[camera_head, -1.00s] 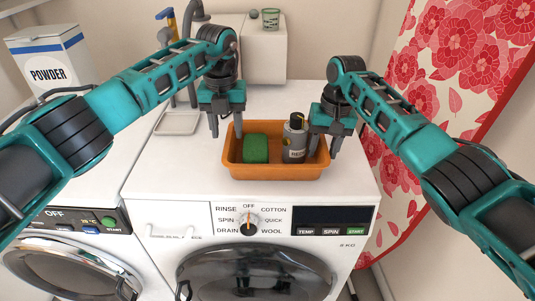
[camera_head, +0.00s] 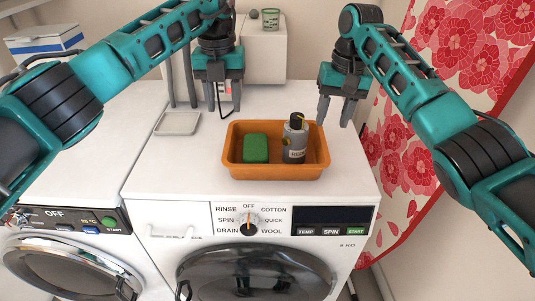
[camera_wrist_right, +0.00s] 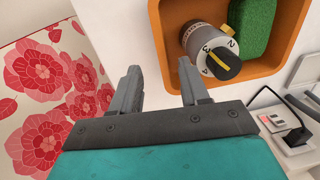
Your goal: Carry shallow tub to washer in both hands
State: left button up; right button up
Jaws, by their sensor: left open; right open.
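The shallow orange tub (camera_head: 277,172) sits on top of the right-hand washer (camera_head: 150,190), near its front edge above the control panel. A green sponge (camera_head: 255,148) and a grey bottle with a dark cap (camera_head: 295,142) are in the tub. My left gripper (camera_head: 223,112) is open and empty, above and behind the tub's left end. My right gripper (camera_head: 335,122) is open and empty, raised beside the tub's right end. In the right wrist view the right gripper's fingers (camera_wrist_right: 160,85) are apart, with the tub's rim (camera_wrist_right: 163,60) just beyond them.
A small grey tray (camera_head: 178,123) lies left of the tub. A white box (camera_head: 265,55) with a green cup (camera_head: 271,18) on it stands behind. A powder box (camera_head: 45,40) is at the back left. A red floral curtain (camera_head: 440,80) hangs on the right.

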jog(key=shift+d+r, duration=0.15)
jog(key=shift+r, duration=1.2)
pick_arm(q)
jog(key=a, duration=0.6)
pick_arm(e)
jog(key=shift+r, duration=0.25)
pick_arm(q)
jog(key=shift+s+p, duration=0.1)
jog(key=shift+p, duration=0.2)
notch_tip(320, 180, up, 5)
jog(key=p, duration=0.5)
pick_arm(e)
jog(key=d, duration=0.6)
jog(key=shift+s, duration=0.15)
